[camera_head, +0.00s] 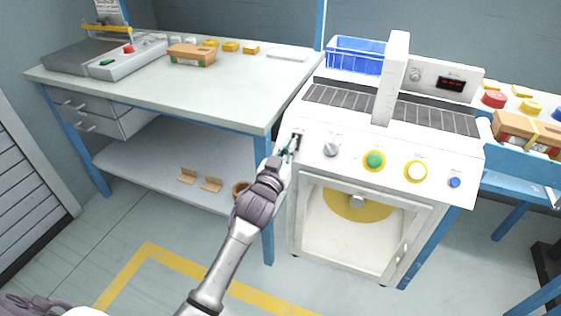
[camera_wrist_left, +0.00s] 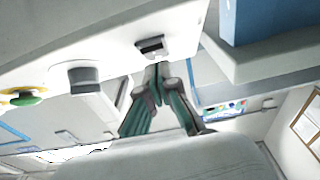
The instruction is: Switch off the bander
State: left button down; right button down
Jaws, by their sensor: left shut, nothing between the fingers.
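The bander is the white machine (camera_head: 345,112) right of centre in the head view. Its sloped front panel carries a small dark switch (camera_head: 297,137) at the left end, then a grey knob (camera_head: 331,149), a green button (camera_head: 375,160), a white button (camera_head: 416,171) and a blue button (camera_head: 455,182). A display (camera_head: 452,84) shows red digits. My left gripper (camera_head: 289,150) is shut and empty, its fingertips just below the switch. In the left wrist view the fingertips (camera_wrist_left: 160,68) are close to the switch (camera_wrist_left: 151,45); contact and the switch's position cannot be told.
A workbench (camera_head: 200,95) with a scale-like device (camera_head: 125,62) and a box (camera_head: 191,54) stands to the left. A blue basket (camera_head: 354,56) sits behind the bander. A blue-framed table (camera_head: 520,182) with more boxes stands to the right. The floor in front is clear.

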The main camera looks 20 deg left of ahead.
pick_arm(q)
jog(key=s, duration=1)
jog(key=shift+a+f, duration=0.15)
jog(key=shift+f, duration=0.25)
